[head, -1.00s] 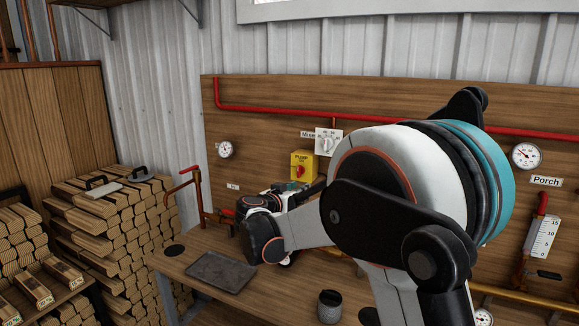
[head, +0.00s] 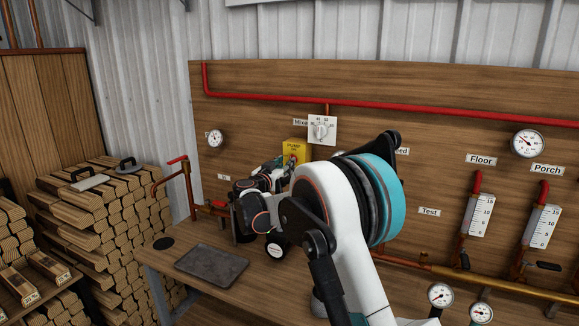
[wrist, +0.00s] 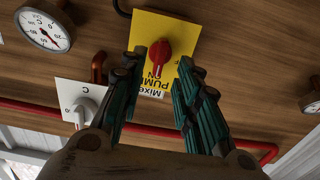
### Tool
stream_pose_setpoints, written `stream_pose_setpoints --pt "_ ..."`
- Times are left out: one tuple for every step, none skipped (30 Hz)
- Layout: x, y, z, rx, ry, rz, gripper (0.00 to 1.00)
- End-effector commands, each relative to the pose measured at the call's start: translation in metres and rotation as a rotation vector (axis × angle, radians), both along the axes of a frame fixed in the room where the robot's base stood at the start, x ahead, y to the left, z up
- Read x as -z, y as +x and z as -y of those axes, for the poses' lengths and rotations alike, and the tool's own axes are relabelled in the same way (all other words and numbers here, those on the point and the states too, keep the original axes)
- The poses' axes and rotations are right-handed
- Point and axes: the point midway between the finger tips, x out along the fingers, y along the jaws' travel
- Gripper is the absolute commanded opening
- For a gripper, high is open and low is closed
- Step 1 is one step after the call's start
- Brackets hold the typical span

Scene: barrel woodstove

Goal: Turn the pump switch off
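The pump switch is a yellow plate (head: 296,147) marked PUMP on the wooden wall board, partly hidden by my arm in the head view. In the wrist view, upside down, its red knob (wrist: 159,57) shows on the yellow plate (wrist: 185,24). The knob's white mark points toward the printed word ON. My gripper (wrist: 160,62) is open and empty, with a finger on each side of the knob in the picture. I cannot tell whether the fingers touch it. In the head view, my gripper (head: 284,170) is at the lower front of the switch.
A white mixer dial (head: 322,130) sits close above right of the switch, below a red pipe (head: 400,107). A gauge (head: 215,139) is to the left. A dark tray (head: 211,263) lies on the bench; stacked firewood (head: 90,215) stands left.

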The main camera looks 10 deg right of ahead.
Motion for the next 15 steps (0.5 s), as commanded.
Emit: stream_pose_setpoints --pt "0.002 0.008 0.007 0.001 0.0 0.0 0.3" --pt "0.002 0.011 0.009 0.001 0.0 0.0 0.3" --pt "0.002 0.016 0.012 0.001 0.0 0.0 0.3" --pt "0.002 0.019 0.014 0.001 0.0 0.0 0.3" --pt "0.002 0.022 0.016 0.001 0.0 0.0 0.3" --pt "0.001 0.025 0.018 0.001 0.0 0.0 0.3" --pt "0.001 0.027 0.02 0.0 0.0 0.0 0.3" --pt "0.001 0.029 0.021 0.0 0.0 0.0 0.3" --pt "0.001 0.031 0.023 0.0 0.0 0.0 0.3" --pt "0.001 0.032 0.024 0.0 0.0 0.0 0.3" --pt "0.0 0.032 0.024 -0.001 0.0 0.0 0.3" --pt "0.0 0.033 0.025 -0.001 0.0 0.0 0.3" --pt "0.0 0.034 0.025 -0.001 0.0 0.0 0.3" --pt "0.0 0.034 0.025 -0.001 0.0 0.0 0.3" --pt "0.0 0.034 0.025 -0.001 0.0 0.0 0.3"
